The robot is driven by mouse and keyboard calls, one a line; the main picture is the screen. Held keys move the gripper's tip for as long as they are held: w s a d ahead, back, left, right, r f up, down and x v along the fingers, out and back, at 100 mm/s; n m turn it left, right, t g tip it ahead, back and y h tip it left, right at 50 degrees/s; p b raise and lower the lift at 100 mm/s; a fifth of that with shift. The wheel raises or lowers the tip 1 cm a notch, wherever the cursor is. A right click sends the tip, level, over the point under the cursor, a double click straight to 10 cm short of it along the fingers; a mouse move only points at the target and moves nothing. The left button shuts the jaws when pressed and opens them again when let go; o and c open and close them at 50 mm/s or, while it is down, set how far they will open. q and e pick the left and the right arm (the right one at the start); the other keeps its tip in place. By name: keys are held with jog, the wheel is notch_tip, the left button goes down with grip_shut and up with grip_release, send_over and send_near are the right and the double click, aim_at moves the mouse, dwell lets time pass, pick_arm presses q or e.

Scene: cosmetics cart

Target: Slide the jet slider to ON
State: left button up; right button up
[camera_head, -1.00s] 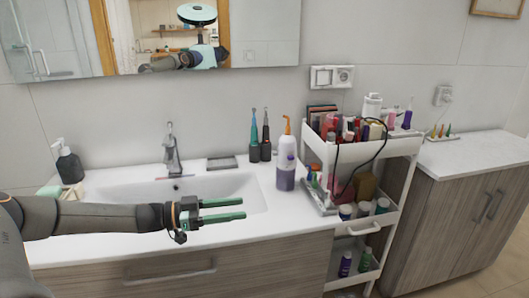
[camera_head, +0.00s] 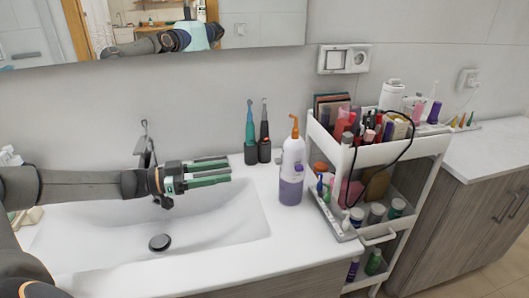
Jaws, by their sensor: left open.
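A white oral irrigator (camera_head: 293,158) with an orange tip and a translucent purple lower part stands upright on the white counter, right of the sink. It appears to be the device with the jet slider; the slider is too small to make out. My left gripper (camera_head: 208,172) reaches in from the left above the sink. Its two green fingers are parallel, apart and empty, pointing right toward the irrigator with a clear gap. My right gripper is not in view.
Two electric toothbrushes (camera_head: 257,135) stand behind, between the gripper and the irrigator. A white cart (camera_head: 412,150) with cosmetics and a looping black cable stands close right of the irrigator. The faucet (camera_head: 145,145) is behind my left arm. The sink (camera_head: 220,225) is empty.

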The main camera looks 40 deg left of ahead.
aim_at(275, 161)
pick_arm(q)
jog(key=p+x, duration=0.2)
jog(key=x, duration=0.9)
jog(key=shift+w+a+r, duration=0.15)
jog(key=shift+w+a, duration=0.05)
jog(key=shift+x, duration=0.8)
grip_shut()
jog(key=shift+f, duration=0.2)
